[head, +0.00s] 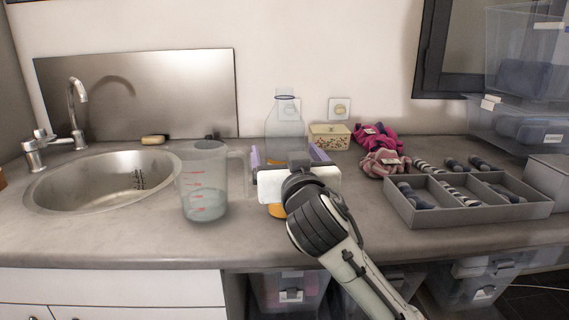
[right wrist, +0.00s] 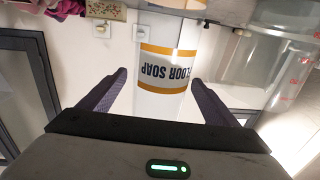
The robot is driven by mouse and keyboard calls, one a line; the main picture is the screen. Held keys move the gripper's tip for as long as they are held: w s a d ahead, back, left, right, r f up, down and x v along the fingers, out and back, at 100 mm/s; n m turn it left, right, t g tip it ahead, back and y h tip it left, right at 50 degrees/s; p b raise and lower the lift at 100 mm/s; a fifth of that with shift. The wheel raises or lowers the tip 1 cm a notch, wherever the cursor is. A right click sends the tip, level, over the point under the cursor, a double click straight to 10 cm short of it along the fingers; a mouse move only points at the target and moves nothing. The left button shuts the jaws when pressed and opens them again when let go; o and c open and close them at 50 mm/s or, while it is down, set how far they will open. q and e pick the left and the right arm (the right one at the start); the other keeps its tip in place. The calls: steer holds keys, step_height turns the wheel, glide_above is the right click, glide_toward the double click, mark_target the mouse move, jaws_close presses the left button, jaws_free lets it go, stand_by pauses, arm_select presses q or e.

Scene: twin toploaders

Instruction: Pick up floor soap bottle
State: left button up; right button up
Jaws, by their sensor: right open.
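The floor soap bottle (head: 285,120) stands upright on the counter in the head view. It is clear, with a blue ring near its top and orange showing at its base. My right gripper hides its middle. In the right wrist view the bottle's white label (right wrist: 167,76) reads FLOOR SOAP upside down between orange bands. My right gripper (head: 288,155) is open in front of the bottle, its purple fingers (right wrist: 158,80) apart and lined up with the bottle's two sides. I cannot tell whether the fingertips reach past the bottle's front. My left gripper is not in view.
A clear measuring jug (head: 205,185) stands close left of the bottle; the sink (head: 105,180) is farther left. A floral box (head: 329,137) and pink cloths (head: 383,160) lie behind to the right. A grey divided tray (head: 470,212) stands at right. The counter's front edge is mostly clear.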

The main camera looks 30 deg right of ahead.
steer(key=shift+w+d, duration=0.25)
steer(key=shift+w, duration=0.4)
steer(key=c, duration=1.3)
